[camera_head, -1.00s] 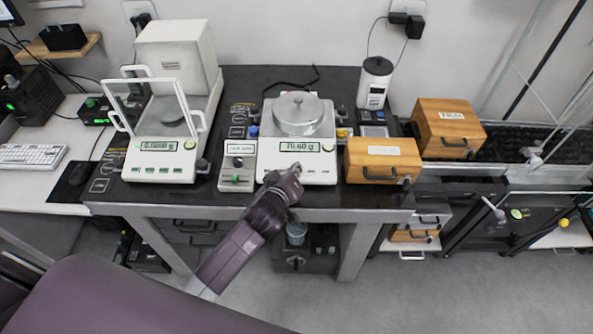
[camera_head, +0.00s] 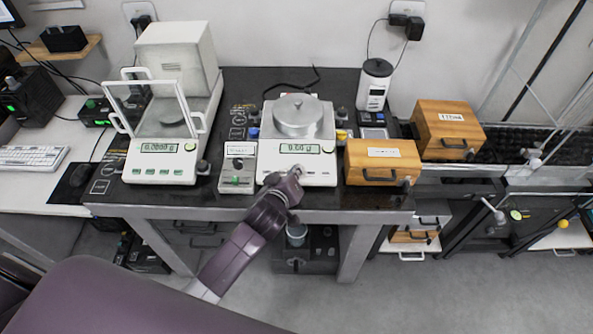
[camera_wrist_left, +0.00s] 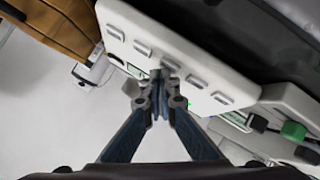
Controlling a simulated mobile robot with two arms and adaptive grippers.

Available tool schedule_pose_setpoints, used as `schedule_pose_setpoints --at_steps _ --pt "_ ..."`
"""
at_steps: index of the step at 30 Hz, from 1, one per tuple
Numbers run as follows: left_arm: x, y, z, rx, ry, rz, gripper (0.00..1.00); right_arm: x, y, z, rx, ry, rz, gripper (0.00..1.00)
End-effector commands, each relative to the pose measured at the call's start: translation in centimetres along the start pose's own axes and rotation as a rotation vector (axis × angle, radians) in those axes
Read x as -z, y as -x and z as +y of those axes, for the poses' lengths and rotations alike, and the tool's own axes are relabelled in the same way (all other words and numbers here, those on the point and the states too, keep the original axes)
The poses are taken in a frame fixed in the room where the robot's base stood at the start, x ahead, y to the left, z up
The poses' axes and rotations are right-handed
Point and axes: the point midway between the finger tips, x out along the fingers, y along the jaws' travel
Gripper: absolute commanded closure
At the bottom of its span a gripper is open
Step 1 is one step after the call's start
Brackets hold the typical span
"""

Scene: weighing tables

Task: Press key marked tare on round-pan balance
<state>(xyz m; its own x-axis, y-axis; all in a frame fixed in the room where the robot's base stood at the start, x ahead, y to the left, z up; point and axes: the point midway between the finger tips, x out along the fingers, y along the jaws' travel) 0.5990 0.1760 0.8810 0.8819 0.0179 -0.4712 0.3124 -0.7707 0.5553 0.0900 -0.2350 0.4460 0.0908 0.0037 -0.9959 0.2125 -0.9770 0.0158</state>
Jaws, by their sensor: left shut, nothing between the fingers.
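My left gripper (camera_head: 297,171) is shut and empty at the balance's front panel, below the display, and hides part of the keys. In the left wrist view my left gripper's fingertips (camera_wrist_left: 157,80) are at the row of grey keys on the white panel (camera_wrist_left: 120,25), over or against a middle key. I cannot read the key labels or tell contact for certain. My right gripper is not in view.
A balance with a glass draft shield (camera_head: 160,165) stands to the left. A small control box with a green knob (camera_head: 237,168) sits between the balances. A wooden box (camera_head: 382,160) is close on the right, with another wooden box (camera_head: 448,128) behind it.

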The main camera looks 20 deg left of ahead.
Motion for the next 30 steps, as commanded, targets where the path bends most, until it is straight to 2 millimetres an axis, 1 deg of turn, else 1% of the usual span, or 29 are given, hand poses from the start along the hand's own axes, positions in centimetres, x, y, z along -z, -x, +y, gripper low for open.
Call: schedule_pose_setpoints --at_steps 1,3,12,16,30 --pt "0.4 0.4 0.3 0.000 0.001 0.000 1.00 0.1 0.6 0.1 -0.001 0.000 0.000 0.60" --pt "0.5 0.6 0.5 0.000 0.001 0.001 1.00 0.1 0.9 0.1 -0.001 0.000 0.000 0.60" --pt "0.5 0.6 0.5 -0.001 0.000 0.002 1.00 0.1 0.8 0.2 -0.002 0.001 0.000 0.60" --pt "0.7 0.8 0.6 -0.001 0.001 0.002 1.00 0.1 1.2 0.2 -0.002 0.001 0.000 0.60" --pt "3.0 3.9 3.0 -0.001 0.001 0.002 1.00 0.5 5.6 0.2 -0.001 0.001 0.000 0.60"
